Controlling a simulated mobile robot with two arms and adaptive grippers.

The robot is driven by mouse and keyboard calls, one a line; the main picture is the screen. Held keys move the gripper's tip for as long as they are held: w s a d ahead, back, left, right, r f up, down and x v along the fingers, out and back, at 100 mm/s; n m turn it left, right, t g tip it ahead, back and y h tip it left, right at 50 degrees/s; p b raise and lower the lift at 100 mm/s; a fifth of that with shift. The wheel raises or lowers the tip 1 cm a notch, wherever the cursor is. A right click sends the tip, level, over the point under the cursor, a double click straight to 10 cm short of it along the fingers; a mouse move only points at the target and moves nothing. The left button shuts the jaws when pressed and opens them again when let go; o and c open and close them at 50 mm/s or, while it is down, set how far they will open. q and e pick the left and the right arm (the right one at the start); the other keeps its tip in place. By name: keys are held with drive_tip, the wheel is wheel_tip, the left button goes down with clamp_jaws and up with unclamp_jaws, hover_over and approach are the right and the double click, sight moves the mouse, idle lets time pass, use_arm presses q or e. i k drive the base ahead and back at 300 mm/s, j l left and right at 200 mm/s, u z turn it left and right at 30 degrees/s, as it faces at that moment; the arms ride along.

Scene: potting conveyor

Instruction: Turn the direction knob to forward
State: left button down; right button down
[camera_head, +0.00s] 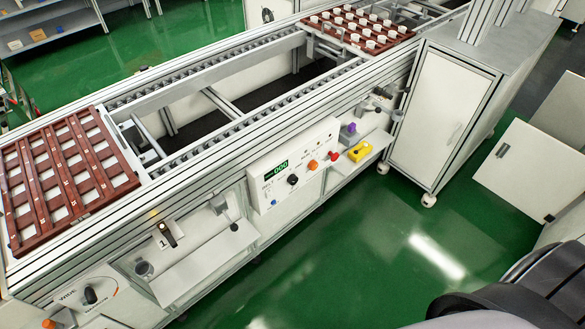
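A white control panel (295,168) is fixed on the front side of the conveyor. It has a green lit display (280,168), a black knob (292,179), two orange-red controls (313,164) and a small blue button (273,202). The black knob may be the direction knob; its label and pointer are too small to read. Another black knob (91,295) sits on a lower left panel marked with "WIDE" lettering. Neither of my grippers shows in the head view; only a dark part of my body is at the bottom right.
A red-brown tray (115,165) lies on the conveyor's left end, and another tray with white pots (369,43) at the far end. A yellow box (360,151) sits right of the panel. A grey cabinet (437,115) stands further right. The green floor before the panel is clear.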

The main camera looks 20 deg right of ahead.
sight(292, 179)
drive_tip(key=k+l+z, duration=0.15)
drive_tip(key=l, duration=0.55)
drive_tip(key=k+l+z, duration=0.15)
drive_tip(key=l, duration=0.55)
drive_tip(key=l+z, duration=0.1)
drive_tip(key=l, duration=0.65)
drive_tip(key=k, duration=0.05)
